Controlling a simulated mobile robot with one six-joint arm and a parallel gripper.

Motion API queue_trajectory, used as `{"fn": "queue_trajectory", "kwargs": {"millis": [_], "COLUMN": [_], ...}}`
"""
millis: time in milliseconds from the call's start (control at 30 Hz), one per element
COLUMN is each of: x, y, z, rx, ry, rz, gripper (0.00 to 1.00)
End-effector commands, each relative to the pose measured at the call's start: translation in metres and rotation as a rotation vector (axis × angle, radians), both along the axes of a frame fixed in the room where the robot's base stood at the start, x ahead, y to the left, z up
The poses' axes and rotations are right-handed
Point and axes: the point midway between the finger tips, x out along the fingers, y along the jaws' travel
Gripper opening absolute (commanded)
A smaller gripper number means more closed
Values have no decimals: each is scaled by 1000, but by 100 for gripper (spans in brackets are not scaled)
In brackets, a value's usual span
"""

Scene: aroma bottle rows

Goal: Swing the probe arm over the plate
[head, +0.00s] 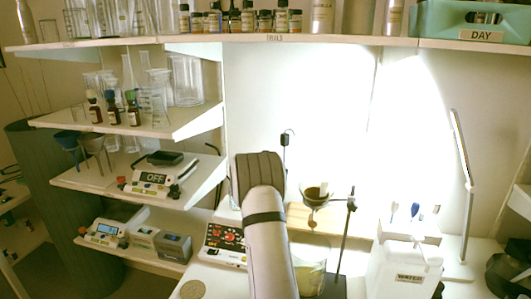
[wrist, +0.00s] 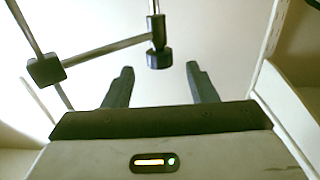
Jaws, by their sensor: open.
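In the wrist view, the probe arm (wrist: 108,50) is a thin grey rod running from a dark block at the left to an upright post. A dark knob (wrist: 158,58) sits at the post's lower end. My gripper (wrist: 159,68) is open, with its two dark fingers apart. The knob appears between and just beyond the fingertips; I cannot tell whether they touch. In the head view, a dark post top (head: 287,138) rises behind my arm. The white hot plate unit (head: 222,242) with red displays stands left of my arm. My arm hides part of it and my fingers.
A stand (head: 347,232) holding a funnel (head: 315,197) is right of my arm, above a beaker (head: 312,278). A white water container (head: 404,270) stands further right. Shelves (head: 130,185) with glassware and devices are at the left; a bottle shelf (head: 330,40) runs above.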

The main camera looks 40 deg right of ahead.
Motion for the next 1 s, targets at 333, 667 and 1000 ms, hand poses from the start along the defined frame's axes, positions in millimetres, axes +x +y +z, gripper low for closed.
{"fn": "queue_trajectory", "kwargs": {"millis": [333, 667, 1000], "x": [30, 39, 39], "y": [-37, -46, -45], "z": [1, 1, 0], "rx": [1, 1, 1], "ry": [1, 1, 1], "rz": [1, 3, 4], "gripper": [52, 52, 38]}}
